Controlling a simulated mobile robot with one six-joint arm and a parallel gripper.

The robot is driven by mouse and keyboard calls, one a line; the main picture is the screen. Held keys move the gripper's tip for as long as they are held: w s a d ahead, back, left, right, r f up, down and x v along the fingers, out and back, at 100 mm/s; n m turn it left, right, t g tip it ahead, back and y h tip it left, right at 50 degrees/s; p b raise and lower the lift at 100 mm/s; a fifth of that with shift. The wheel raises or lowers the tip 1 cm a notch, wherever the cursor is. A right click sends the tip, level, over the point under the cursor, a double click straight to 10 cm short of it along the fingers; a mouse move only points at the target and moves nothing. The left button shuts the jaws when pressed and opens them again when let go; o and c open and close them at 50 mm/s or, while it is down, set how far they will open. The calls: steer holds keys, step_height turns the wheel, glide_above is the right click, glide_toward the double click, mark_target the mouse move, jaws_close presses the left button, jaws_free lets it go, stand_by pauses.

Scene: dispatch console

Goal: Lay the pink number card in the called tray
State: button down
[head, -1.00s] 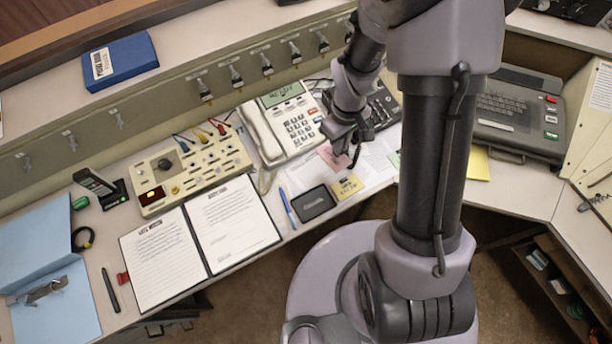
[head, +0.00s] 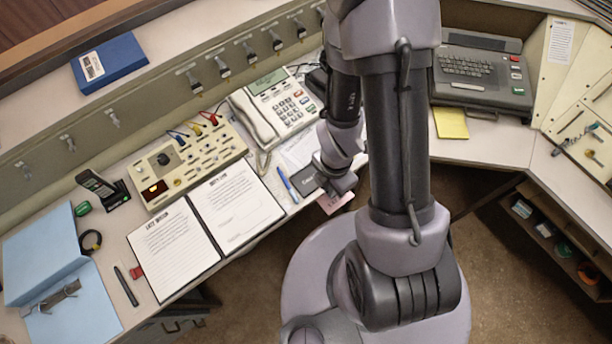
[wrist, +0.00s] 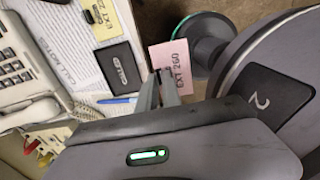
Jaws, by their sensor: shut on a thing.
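The pink number card (wrist: 170,68), printed "EXT 260", is between the fingertips of my gripper (wrist: 163,88). In the head view the card (head: 336,202) shows just below my gripper (head: 337,184), near the desk's front edge.
A yellow number card (wrist: 103,27) lies beside the black tray. A blue pen (head: 287,185), an open binder (head: 205,230) and a corded phone (head: 275,110) are nearby on the desk. A yellow sheet (head: 451,123) lies on the right desk.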

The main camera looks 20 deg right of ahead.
steer(key=w+a+b, duration=0.1)
steer(key=w+b, duration=0.1)
steer(key=w, duration=0.1)
steer(key=w+a+b, duration=0.1)
steer(key=w+b, duration=0.1)
steer(key=w, duration=0.2)
steer(key=w+a+f+b, duration=0.1)
steer(key=w+b, duration=0.1)
steer(key=w, duration=0.1)
steer(key=shift+w+a+b, duration=0.1)
steer(key=shift+w+b, duration=0.1)
steer(key=shift+b, duration=0.2)
step_height(320, 180, down, 4)
steer(key=shift+r+b, duration=0.1)
steer(key=shift+b, duration=1.15)
steer(key=shift+r, duration=0.2)
steer(key=shift+s, duration=0.1)
steer(key=shift+f, duration=0.65)
steer(key=c, duration=1.5)
jaws_free()
steer(key=shift+c, duration=0.2)
